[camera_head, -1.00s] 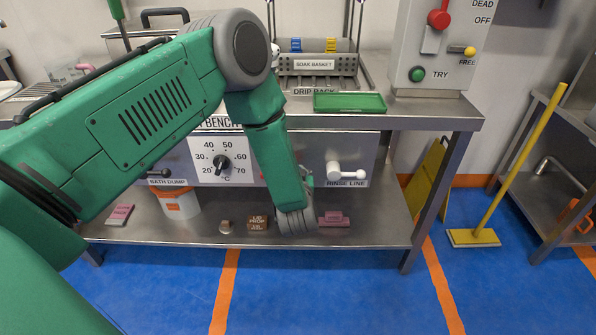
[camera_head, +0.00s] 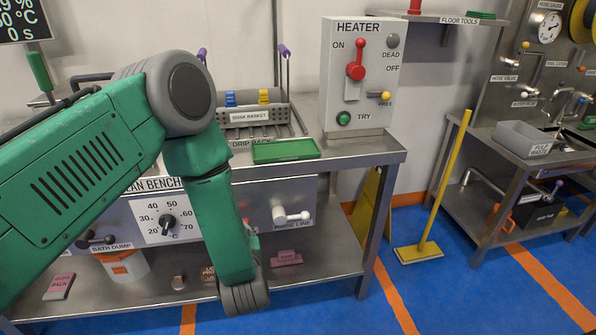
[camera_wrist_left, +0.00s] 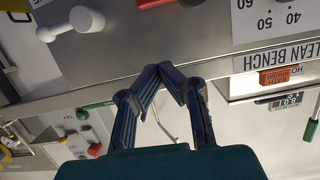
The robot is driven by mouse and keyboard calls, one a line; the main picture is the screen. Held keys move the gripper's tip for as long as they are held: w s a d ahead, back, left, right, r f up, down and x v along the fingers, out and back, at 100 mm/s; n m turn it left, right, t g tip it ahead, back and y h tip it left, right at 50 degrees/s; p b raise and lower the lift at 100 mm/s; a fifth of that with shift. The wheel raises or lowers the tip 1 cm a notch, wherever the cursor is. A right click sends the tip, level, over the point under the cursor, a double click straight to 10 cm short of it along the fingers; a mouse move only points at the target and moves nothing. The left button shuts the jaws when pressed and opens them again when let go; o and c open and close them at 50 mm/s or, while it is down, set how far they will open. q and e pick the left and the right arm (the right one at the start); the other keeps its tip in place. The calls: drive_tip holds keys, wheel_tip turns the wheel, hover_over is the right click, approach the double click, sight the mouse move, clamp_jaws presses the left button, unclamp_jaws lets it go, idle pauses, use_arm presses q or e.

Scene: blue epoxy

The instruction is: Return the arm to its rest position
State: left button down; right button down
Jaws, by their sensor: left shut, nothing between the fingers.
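My left arm (camera_head: 85,160) is green with a grey elbow (camera_head: 188,92) and comes in from the left in the head view. Its forearm hangs down in front of the bench, and its grey lower end (camera_head: 245,297) is in front of the lower shelf. The head view does not clearly show the fingers. In the left wrist view my left gripper (camera_wrist_left: 172,70) is shut, its dark blue fingertips meeting with nothing between them. The bench front lies beyond the tips. My right arm and gripper are not in view.
The clean bench (camera_head: 365,158) stands close by, with a projecting rinse line handle (camera_head: 295,216), a green tray (camera_head: 285,151) and a heater box (camera_head: 357,75). A yellow broom (camera_head: 436,200) and a sink bench (camera_head: 470,146) are to the right. Blue floor (camera_head: 340,318) is open in front.

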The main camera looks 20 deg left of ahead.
use_arm(q)
drive_tip(key=s+d+f+m+g+h, duration=0.4)
drive_tip(key=s+d+f+h, duration=0.15)
drive_tip(key=s+f, duration=0.55)
drive_tip(key=s+f+m+g+h, duration=0.1)
drive_tip(key=s+g, duration=0.7)
drive_tip(key=s, duration=1.2)
drive_tip(key=shift+s+a+f+m+h, duration=0.2)
drive_tip(key=shift+s+f+m+h, duration=0.2)
drive_tip(key=shift+m+h, duration=0.35)
drive_tip(key=shift+a+f, duration=0.1)
drive_tip(key=shift+a, duration=0.15)
drive_tip(key=shift+d, duration=0.1)
